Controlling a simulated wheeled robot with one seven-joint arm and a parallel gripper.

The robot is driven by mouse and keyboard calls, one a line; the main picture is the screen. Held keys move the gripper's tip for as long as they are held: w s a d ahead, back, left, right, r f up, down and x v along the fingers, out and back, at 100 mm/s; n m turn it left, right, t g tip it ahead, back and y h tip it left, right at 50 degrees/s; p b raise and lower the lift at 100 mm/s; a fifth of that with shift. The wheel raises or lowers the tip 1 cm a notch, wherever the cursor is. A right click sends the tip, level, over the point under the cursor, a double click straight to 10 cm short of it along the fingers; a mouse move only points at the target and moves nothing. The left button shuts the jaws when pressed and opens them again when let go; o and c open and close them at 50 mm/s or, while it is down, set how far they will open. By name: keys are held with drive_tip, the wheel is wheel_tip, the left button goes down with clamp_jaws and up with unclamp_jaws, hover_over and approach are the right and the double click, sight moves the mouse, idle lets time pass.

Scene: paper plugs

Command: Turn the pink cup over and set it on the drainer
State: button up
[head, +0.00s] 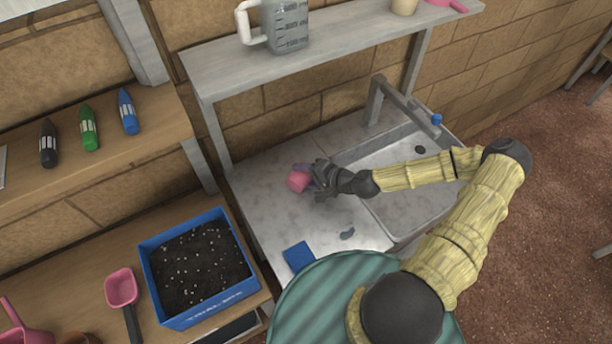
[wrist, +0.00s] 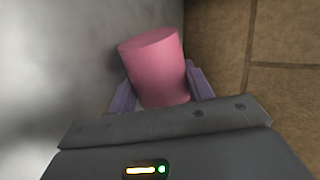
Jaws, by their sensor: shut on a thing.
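The pink cup (head: 298,181) is between the fingers of my gripper (head: 307,174), over the grey draining surface (head: 270,215) left of the sink. In the wrist view the cup (wrist: 158,72) sits between the two purple fingers (wrist: 160,92), which press on its sides. Its far end points away from my gripper; I cannot tell from the shading whether that end is the open mouth or the base. I cannot tell whether the cup touches the surface below.
The sink basin (head: 400,205) with a tap (head: 400,108) lies right of the cup. A blue sponge-like block (head: 299,256) is on the draining surface's front. A shelf (head: 240,72) with a measuring jug (head: 285,25) runs above. A blue soil tray (head: 205,265) stands at left.

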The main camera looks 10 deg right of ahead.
drive_tip(key=shift+s+d+f, duration=0.1)
drive_tip(key=shift+s+f, duration=0.1)
drive_tip(key=shift+f, duration=0.3)
drive_tip(key=shift+s+f, duration=0.2)
drive_tip(key=shift+f, duration=0.25)
drive_tip(key=o, duration=1)
drive_tip(key=shift+c, duration=0.2)
drive_tip(key=shift+d, duration=0.15)
drive_tip(key=shift+s+d+r+b, duration=0.2)
drive_tip(key=shift+d+r+b, duration=0.15)
drive_tip(key=shift+d+b, duration=0.15)
drive_tip(key=shift+o, duration=0.8)
drive_tip(key=r+b+v, duration=0.1)
drive_tip(key=b+v, duration=0.1)
drive_tip(key=v, duration=1.4)
drive_tip(key=shift+w+a+r, duration=0.2)
drive_tip(key=shift+w+r, duration=0.05)
drive_tip(key=shift+r, duration=0.1)
